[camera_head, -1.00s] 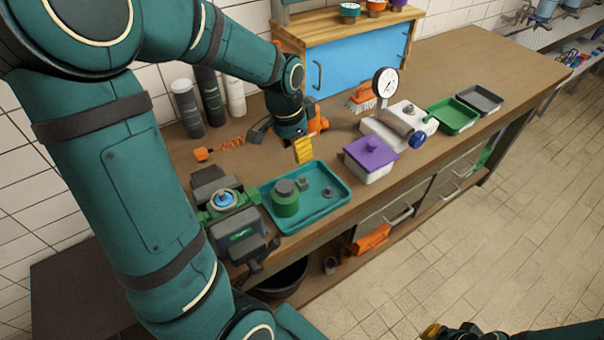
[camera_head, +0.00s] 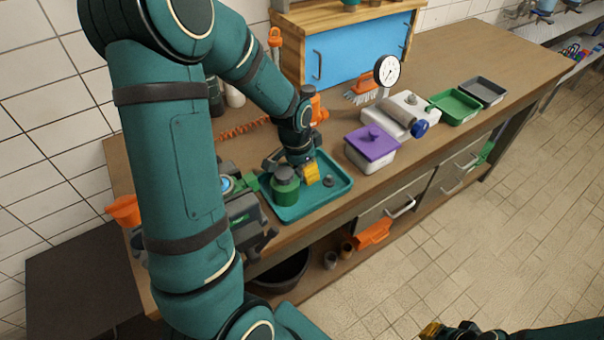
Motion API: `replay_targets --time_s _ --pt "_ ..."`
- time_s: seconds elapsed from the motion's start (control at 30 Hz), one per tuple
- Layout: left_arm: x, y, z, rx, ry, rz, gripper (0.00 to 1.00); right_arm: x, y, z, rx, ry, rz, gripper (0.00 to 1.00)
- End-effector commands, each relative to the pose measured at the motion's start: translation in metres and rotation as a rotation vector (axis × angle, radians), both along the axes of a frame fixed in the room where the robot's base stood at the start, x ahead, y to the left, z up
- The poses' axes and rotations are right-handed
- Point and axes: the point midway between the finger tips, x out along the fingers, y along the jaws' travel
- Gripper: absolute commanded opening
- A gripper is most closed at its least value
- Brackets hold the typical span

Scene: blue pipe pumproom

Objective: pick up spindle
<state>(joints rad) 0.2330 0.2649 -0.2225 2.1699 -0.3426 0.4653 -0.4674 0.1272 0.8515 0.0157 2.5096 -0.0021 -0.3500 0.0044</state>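A teal tray (camera_head: 312,205) lies on the bench. In it stand a green cylinder with a grey cap (camera_head: 286,187) and a small grey part (camera_head: 328,181). I cannot tell for sure which part is the spindle. My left gripper (camera_head: 311,176) points down over the tray, its yellow fingertip between the green cylinder and the small grey part. The gripper hides the middle of the tray, where another small grey part may lie, and its opening cannot be made out. My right gripper (camera_head: 432,330) shows only partly at the bottom edge, away from the bench.
A vise-like dark fixture (camera_head: 247,215) stands left of the tray, partly behind my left arm. Right of it are a purple-lidded box (camera_head: 372,145), a white device with a dial gauge (camera_head: 387,71), a green tray (camera_head: 455,106) and a grey tray (camera_head: 482,91). The front right bench top is clear.

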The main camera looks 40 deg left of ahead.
Motion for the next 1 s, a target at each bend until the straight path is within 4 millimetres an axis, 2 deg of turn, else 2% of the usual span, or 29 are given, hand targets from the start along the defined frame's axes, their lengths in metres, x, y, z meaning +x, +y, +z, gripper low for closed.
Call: replay_targets --time_s 0.03,0.3,0.33,0.43,0.47,0.87,1.0 --pt "-0.002 0.000 -0.008 -0.002 0.010 0.002 0.38 0.000 0.000 -0.002 0.000 -0.001 0.000 0.00" --pt "-0.004 0.001 -0.012 -0.003 0.014 0.004 0.38 0.001 0.000 -0.002 0.000 -0.002 -0.001 0.00" --pt "-0.004 0.001 -0.012 -0.003 0.015 0.005 0.46 0.001 0.000 -0.002 0.000 -0.002 -0.001 0.00" --pt "-0.004 0.001 -0.013 -0.002 0.016 0.005 0.16 0.001 0.000 -0.002 0.000 -0.002 -0.001 0.00" --pt "-0.004 0.001 -0.013 -0.002 0.016 0.005 0.00 0.001 0.000 -0.002 0.000 -0.002 -0.001 0.00" --pt "-0.002 0.000 -0.008 -0.001 0.009 0.003 0.00 0.000 0.000 -0.001 0.000 -0.001 0.000 0.00" --pt "-0.001 0.001 0.006 0.000 0.004 0.003 0.00 0.000 0.000 0.003 0.000 0.000 0.000 0.00"
